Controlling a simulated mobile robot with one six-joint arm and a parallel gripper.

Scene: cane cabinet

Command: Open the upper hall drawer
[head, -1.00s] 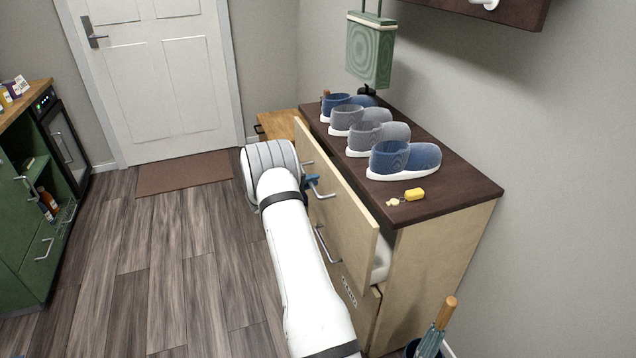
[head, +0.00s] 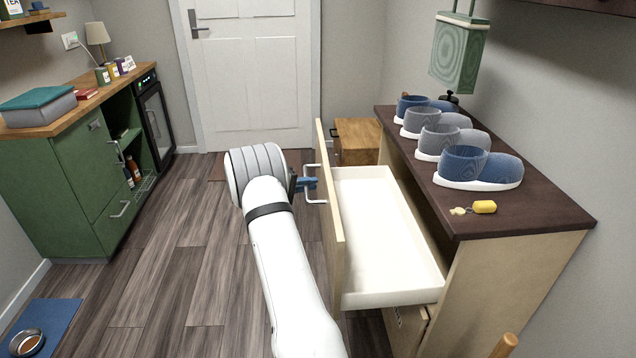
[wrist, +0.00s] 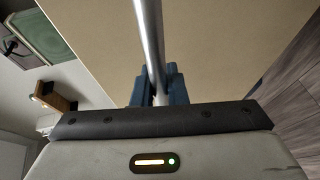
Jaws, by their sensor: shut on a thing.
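The upper drawer (head: 388,240) of the hall cabinet (head: 520,250) stands far out, and its white inside looks empty. Its light wood front (head: 334,235) faces left, toward my arm. My gripper (head: 308,184) is shut on the drawer's metal bar handle (head: 318,201). In the wrist view, the blue fingers (wrist: 158,86) close around the handle (wrist: 150,40) against the tan drawer front (wrist: 210,50). The fingertips are partly hidden by the handle.
Several blue and grey shoes (head: 480,168) and a yellow key fob (head: 484,207) lie on the dark cabinet top. A small wooden cabinet (head: 358,138) stands behind the open drawer. The floor (head: 180,235) left of my arm is clear.

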